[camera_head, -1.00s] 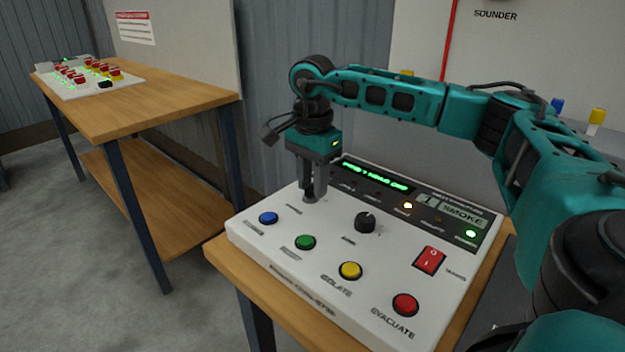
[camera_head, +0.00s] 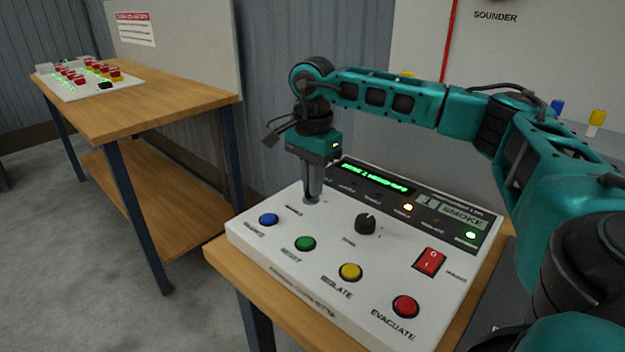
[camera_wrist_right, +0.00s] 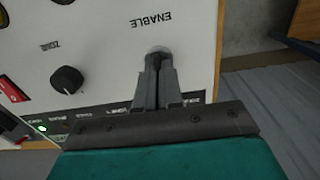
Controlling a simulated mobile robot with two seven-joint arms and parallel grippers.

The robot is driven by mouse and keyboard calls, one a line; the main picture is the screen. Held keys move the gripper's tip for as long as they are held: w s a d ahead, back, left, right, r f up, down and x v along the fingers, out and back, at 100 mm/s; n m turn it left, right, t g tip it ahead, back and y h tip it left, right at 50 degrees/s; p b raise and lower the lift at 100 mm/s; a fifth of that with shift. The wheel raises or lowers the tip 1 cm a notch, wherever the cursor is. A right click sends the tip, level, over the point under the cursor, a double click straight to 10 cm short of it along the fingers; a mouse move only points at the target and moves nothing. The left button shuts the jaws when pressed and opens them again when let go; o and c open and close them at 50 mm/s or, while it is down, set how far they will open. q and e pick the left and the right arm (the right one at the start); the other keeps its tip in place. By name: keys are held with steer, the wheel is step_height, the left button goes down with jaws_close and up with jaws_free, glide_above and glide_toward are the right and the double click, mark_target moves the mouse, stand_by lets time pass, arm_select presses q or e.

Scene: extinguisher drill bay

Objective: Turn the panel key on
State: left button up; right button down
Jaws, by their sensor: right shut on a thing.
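The white control panel (camera_head: 290,262) lies on a wooden bench, with a round key switch (camera_head: 311,201) at its back left. The grey collar of the switch (camera_wrist_right: 158,51) shows in the right wrist view beside the label ENABLE. My right gripper (camera_head: 311,196) points down at the switch and is shut on the panel key, which its fingers (camera_wrist_right: 157,66) mostly hide. I cannot read the key's angle. My left gripper is not in view.
A black knob (camera_head: 366,224), blue (camera_head: 268,219), green (camera_head: 305,243), yellow (camera_head: 350,271) and red (camera_head: 405,306) buttons and a red rocker switch (camera_head: 430,262) are on the panel. A lit green display (camera_head: 375,179) is behind. Another bench (camera_head: 150,105) stands left.

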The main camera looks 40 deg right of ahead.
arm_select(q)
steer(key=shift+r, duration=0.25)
arm_select(e)
steer(key=shift+m, duration=0.3)
steer(key=shift+m+p, duration=0.3)
steer(key=shift+p, duration=0.05)
steer(key=shift+s+m+p, duration=0.1)
steer(key=shift+m+p, duration=0.5)
steer(key=shift+m, duration=0.6)
steer(key=m+p, duration=0.1)
steer(key=m, duration=0.2)
steer(key=shift+s+m, duration=0.1)
steer(key=shift+m, duration=0.2)
steer(key=shift+a+m+p, duration=0.1)
steer(key=shift+m+p, duration=0.45)
steer(key=shift+m, duration=0.55)
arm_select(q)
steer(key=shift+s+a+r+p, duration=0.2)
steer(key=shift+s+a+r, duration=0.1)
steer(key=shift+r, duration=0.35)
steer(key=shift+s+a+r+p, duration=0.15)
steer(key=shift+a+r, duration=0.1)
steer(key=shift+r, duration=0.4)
arm_select(e)
steer(key=shift+m, duration=1.2)
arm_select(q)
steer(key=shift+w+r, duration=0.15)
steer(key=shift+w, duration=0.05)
